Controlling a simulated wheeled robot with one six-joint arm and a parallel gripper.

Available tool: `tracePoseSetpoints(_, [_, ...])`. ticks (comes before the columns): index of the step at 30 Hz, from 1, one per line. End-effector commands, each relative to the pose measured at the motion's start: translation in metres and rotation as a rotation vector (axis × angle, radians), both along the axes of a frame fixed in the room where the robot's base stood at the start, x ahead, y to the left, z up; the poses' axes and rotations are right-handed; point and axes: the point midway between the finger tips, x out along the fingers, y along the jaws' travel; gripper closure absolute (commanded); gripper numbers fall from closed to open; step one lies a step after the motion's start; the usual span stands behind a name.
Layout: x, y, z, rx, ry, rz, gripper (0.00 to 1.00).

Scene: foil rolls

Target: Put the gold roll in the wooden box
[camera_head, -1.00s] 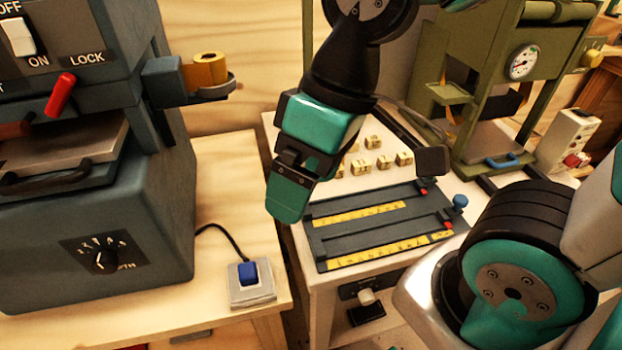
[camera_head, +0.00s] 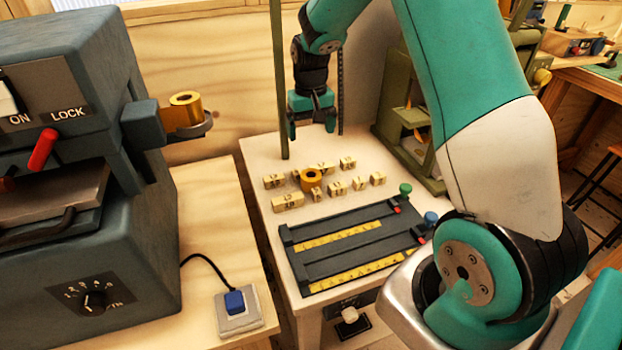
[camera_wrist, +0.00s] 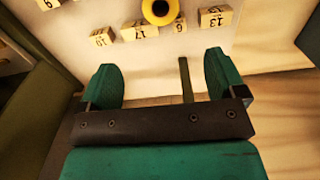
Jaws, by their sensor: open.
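A gold roll (camera_head: 312,180) stands on the white table among small numbered blocks. It also shows at the top edge of the wrist view (camera_wrist: 159,11), partly cut off. A second gold roll (camera_head: 186,105) sits on a holder at the side of the grey machine. My gripper (camera_head: 312,128) is open and empty, above the far part of the white table and behind the first roll. Its two green fingers are apart in the wrist view (camera_wrist: 160,66), with the roll beyond them. I cannot make out a wooden box for certain.
Several numbered blocks (camera_head: 288,202) surround the roll closely. A dark ruled tray (camera_head: 350,245) lies in front. The grey machine (camera_head: 95,240) stands at left, an olive post (camera_head: 278,80) beside my gripper, and an olive press (camera_head: 395,120) behind right.

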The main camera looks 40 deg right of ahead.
Motion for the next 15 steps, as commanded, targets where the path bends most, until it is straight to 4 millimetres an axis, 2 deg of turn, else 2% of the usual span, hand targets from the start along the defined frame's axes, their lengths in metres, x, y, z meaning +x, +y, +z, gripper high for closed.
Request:
tracePoseSetpoints(9, [-0.002, 0.002, -0.071, 0.002, 0.007, 0.003, 0.11])
tracePoseSetpoints(15, [-0.002, 0.002, -0.1, 0.002, 0.003, 0.004, 0.11])
